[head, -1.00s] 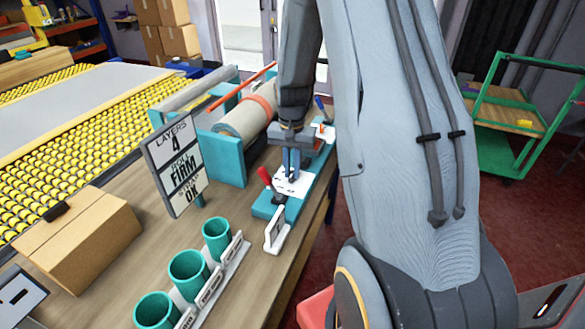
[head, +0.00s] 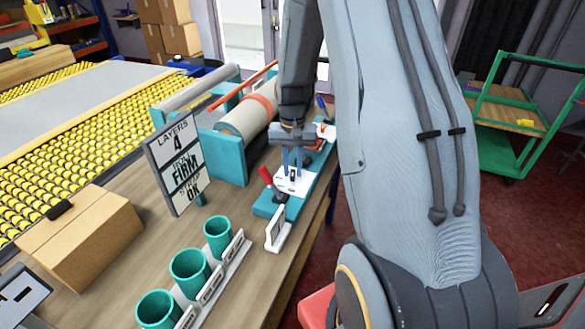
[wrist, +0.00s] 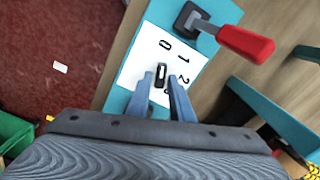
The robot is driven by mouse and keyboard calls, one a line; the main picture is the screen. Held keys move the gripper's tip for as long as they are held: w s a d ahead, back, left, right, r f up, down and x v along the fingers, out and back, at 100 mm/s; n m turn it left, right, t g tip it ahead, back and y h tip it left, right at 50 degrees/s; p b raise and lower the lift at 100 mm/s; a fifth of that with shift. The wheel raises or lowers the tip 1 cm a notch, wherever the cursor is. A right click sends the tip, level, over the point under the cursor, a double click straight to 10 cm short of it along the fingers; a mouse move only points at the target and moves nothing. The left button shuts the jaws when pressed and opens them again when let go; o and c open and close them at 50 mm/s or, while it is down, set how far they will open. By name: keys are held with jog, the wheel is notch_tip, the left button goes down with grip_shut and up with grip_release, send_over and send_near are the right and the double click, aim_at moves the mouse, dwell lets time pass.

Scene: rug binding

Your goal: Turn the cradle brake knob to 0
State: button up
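The brake knob (wrist: 161,76) is a small black knob with a white mark, on a white dial plate (wrist: 137,68) with printed digits including 0, 1 and 2. The plate sits on a teal base (wrist: 118,98). In the wrist view, my gripper (wrist: 161,82) has its two blue fingers spread, one on each side of the knob, with gaps visible. In the head view, my gripper (head: 292,172) is over the plate, with the dark knob between the fingertips. The knob's mark lies roughly along the line between the fingers; I cannot tell exactly which digit it points to.
A red-handled lever (wrist: 245,43) stands close beside the dial; it also shows in the head view (head: 266,177). The cradle with a beige roll (head: 245,122) is behind left. A sign (head: 176,165), teal cups (head: 189,267) and a carton (head: 82,238) stand on the bench.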

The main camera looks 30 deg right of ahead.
aim_at(293, 171)
jog(key=shift+o, duration=0.9)
jog(key=shift+r+b, duration=0.95)
jog(key=shift+r, duration=2.95)
